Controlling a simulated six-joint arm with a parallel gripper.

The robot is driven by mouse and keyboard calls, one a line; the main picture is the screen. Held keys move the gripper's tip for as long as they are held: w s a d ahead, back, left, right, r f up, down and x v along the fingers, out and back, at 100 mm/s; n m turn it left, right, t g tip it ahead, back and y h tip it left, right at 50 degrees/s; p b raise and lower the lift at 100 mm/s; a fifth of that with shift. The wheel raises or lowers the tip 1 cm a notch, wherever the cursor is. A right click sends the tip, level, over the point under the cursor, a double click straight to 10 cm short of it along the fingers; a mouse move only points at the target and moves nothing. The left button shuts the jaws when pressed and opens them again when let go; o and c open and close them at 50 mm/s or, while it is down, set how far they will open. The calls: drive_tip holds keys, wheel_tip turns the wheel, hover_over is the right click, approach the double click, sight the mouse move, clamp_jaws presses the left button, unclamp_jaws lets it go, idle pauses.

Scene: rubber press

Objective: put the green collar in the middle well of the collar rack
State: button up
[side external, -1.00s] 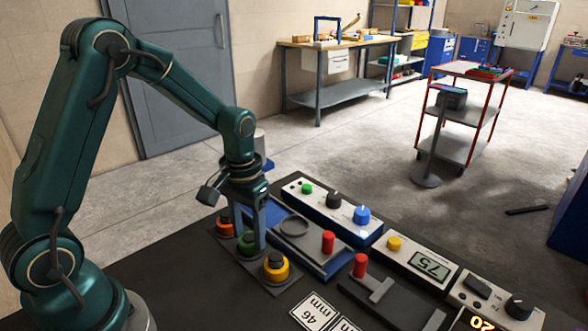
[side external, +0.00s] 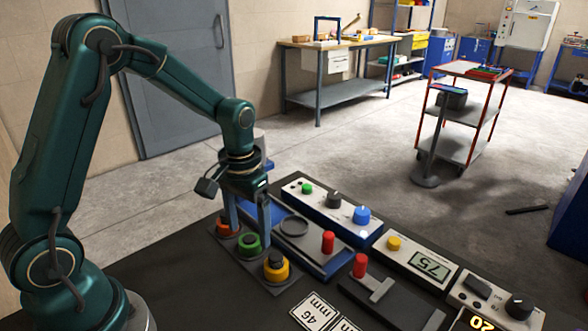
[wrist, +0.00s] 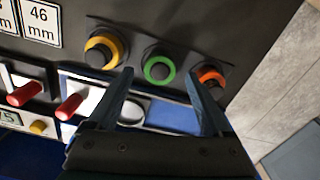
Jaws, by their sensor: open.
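The green collar (side external: 251,250) lies at the middle position of the dark collar rack (side external: 262,254), between the orange-red collar (side external: 219,230) and the yellow collar (side external: 285,272). It looks level and shows as a ring around a dark centre in the wrist view (wrist: 150,72). I cannot tell how deep it sits. My gripper (side external: 248,230) is open, its two fingers pointing down just above the middle of the rack. In the wrist view the fingertips (wrist: 161,76) stand apart, either side of the green collar, and hold nothing.
Behind the rack lies a blue-edged fixture with a round grey ring (side external: 294,226) and a red handle (side external: 327,243). A control box (side external: 333,206) with green, black and blue knobs stands beyond it. A yellow-button display unit (side external: 420,263) and number cards (side external: 316,313) lie to the right.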

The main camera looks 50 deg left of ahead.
sight(250, 238)
wheel_tip(250, 238, up, 10)
drive_tip(key=s+d+r+m+t, duration=0.1)
drive_tip(key=s+d+t, duration=0.1)
drive_tip(key=s, duration=0.4)
drive_tip(key=s+d+r+m+t, duration=0.1)
drive_tip(key=s+d+t, duration=0.2)
drive_tip(key=s, duration=0.3)
drive_tip(key=shift+d+m+t, duration=0.2)
drive_tip(key=shift+m+t, duration=0.1)
idle(0.9)
